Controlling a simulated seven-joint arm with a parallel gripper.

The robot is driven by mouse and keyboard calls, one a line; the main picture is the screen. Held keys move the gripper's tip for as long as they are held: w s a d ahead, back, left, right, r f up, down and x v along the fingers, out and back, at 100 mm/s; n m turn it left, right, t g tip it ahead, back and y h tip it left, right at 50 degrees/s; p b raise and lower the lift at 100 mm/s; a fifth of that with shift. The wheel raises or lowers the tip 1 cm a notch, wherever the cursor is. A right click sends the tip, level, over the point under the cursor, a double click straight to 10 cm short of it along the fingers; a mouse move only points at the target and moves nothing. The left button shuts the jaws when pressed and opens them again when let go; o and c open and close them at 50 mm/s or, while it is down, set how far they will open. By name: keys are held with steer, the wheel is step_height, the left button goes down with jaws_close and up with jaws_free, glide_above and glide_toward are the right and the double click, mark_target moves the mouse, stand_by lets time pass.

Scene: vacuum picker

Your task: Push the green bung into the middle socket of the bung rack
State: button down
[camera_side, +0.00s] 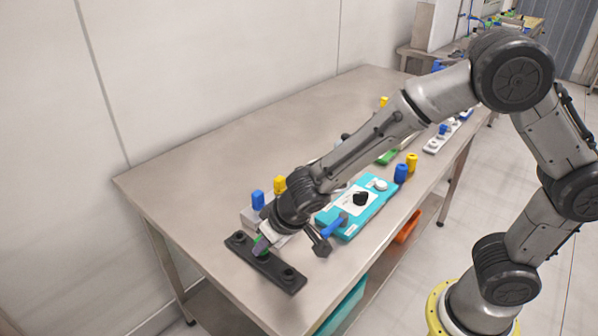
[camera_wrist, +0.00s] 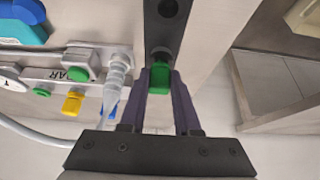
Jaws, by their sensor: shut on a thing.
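The black bung rack (camera_side: 277,270) lies near the front left corner of the table, with one socket toward each end and one in the middle. It also shows as a dark bar in the wrist view (camera_wrist: 165,30). My gripper (camera_side: 262,243) points down over the rack's middle. Its dark purple fingers are shut on the green bung, which shows between them in the wrist view (camera_wrist: 159,78) and partly in the side view (camera_side: 260,252). The bung is at the middle socket, which it and the fingers largely hide. I cannot tell how deep it sits.
A teal panel (camera_side: 376,205) with a blue handle and black knob lies right of my gripper. A grey block with a blue peg (camera_side: 258,199) and yellow peg (camera_side: 280,184) stands just behind the rack. A clear hose fitting (camera_wrist: 117,75) is close left of my fingers.

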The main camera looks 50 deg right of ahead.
steer(key=shift+f, duration=0.4)
steer(key=c, duration=0.5)
jaws_free()
steer(key=shift+c, duration=0.2)
steer(key=v, duration=0.6)
steer(key=shift+d, duration=0.1)
